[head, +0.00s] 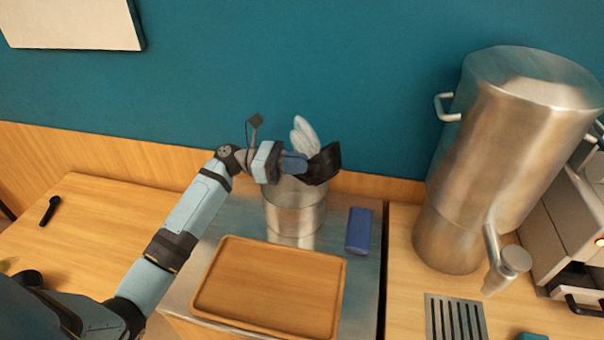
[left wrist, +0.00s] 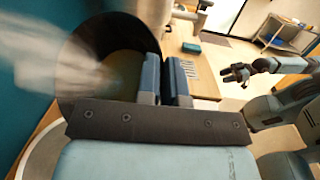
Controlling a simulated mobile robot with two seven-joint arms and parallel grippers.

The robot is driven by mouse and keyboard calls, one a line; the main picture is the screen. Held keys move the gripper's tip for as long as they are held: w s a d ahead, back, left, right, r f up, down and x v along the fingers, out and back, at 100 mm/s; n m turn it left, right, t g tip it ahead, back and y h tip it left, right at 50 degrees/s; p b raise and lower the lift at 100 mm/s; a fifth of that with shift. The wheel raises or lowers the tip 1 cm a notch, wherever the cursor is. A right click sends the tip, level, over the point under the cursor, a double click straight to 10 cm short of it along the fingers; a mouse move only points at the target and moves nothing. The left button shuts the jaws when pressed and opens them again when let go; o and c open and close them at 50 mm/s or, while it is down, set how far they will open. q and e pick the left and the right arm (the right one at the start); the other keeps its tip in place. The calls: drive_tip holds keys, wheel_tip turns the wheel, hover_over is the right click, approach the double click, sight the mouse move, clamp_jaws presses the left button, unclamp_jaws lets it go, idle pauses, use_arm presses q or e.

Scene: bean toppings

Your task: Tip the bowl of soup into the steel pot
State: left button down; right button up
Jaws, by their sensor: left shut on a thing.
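My left gripper (head: 293,164) is shut on a black bowl (head: 326,164). The bowl is strongly tilted above the steel pot (head: 292,212), whose opening is partly hidden by the gripper and bowl. White wisps like steam (head: 304,136) rise beside the bowl. In the left wrist view, the bowl (left wrist: 88,62) fills the upper left, with its wall at the fingers and a brownish-green area inside. I cannot tell how much soup is in it. My right gripper (left wrist: 236,74) appears small in the left wrist view, away from the pot, too small to tell its jaws.
A wooden tray (head: 268,285) lies in front of the pot on the steel counter. A blue box (head: 358,231) is right of the pot. A tall steel dispenser (head: 500,150) with a tap stands at the right, near a slotted drain (head: 455,316). The left wooden counter is mostly clear.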

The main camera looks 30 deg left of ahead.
use_arm(q)
drive_tip(key=shift+w+a+f+h, duration=0.1)
drive_tip(key=shift+w+a+h, duration=0.05)
drive_tip(key=shift+a+h, duration=0.15)
drive_tip(key=a+n, duration=0.1)
drive_tip(key=t+h, duration=0.1)
drive_tip(key=a+n+h, duration=0.1)
drive_tip(key=shift+w+a+f+n+t, duration=0.25)
drive_tip(key=shift+w+a+n+t, duration=0.05)
drive_tip(key=shift+w, duration=0.1)
drive_tip(key=w+a+f+n+t+b, duration=0.2)
drive_tip(key=a+f+n+t+b, duration=0.1)
drive_tip(key=a+n+t, duration=0.4)
drive_tip(key=shift+n+t+h, duration=0.4)
drive_tip(key=shift+n+t, duration=0.9)
drive_tip(key=shift+n, duration=0.4)
use_arm(e)
drive_tip(key=shift+f, duration=1.75)
use_arm(q)
drive_tip(key=shift+w+a, duration=0.1)
use_arm(e)
drive_tip(key=shift+f, duration=0.15)
